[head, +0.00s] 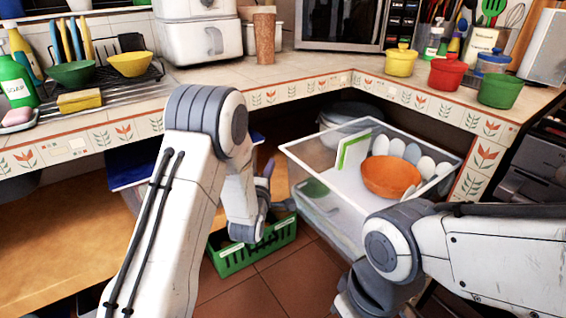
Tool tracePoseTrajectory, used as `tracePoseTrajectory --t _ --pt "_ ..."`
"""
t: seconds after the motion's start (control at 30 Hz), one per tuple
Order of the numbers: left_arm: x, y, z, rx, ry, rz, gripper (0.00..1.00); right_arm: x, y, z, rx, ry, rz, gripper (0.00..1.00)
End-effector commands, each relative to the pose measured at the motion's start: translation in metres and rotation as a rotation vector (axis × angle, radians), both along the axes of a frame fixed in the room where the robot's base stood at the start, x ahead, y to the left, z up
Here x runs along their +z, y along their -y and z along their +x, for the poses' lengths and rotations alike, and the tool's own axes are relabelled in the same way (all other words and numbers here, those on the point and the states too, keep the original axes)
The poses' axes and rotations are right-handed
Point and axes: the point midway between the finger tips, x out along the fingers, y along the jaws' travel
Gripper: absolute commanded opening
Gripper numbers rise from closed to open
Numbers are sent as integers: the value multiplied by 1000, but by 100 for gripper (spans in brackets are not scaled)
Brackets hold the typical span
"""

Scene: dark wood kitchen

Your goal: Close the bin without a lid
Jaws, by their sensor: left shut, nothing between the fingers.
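A translucent white bin (318,208) without a lid stands pulled out below the counter, right of centre. Inside it are an orange bowl (392,177), several white plates or rounded dishes (427,168) and a green-edged white board (353,152). My left gripper (284,205) is low in front of the counter, left of this bin and above a green crate. It is shut and empty; my own arm partly hides it. I cannot tell whether it touches the bin. My right arm comes in at the lower right, over the bin's near right side, but its gripper is not in view.
The green crate (236,262) sits on the tiled floor with dark contents. A dark blue bin or lid (135,172) shows under the counter at left, partly behind my arm. The tiled counter (290,76) overhangs, carrying colored pots (447,72), a dish rack and bowls.

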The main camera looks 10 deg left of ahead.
Motion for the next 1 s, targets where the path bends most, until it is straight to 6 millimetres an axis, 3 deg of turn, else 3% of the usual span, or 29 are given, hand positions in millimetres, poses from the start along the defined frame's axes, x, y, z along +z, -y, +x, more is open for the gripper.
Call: tracePoseTrajectory --t 0.1,0.3,0.77,1.0 --pt "-1 6 22 -4 2 0 0 -5 0 0 0 0 0 0" --pt "-1 24 38 -1 0 0 0 -9 0 0 0 0 0 0" --pt "0 29 43 0 -1 1 0 -9 0 0 0 0 0 0" --pt "-1 20 48 18 -1 0 0 -12 0 0 0 0 0 0"
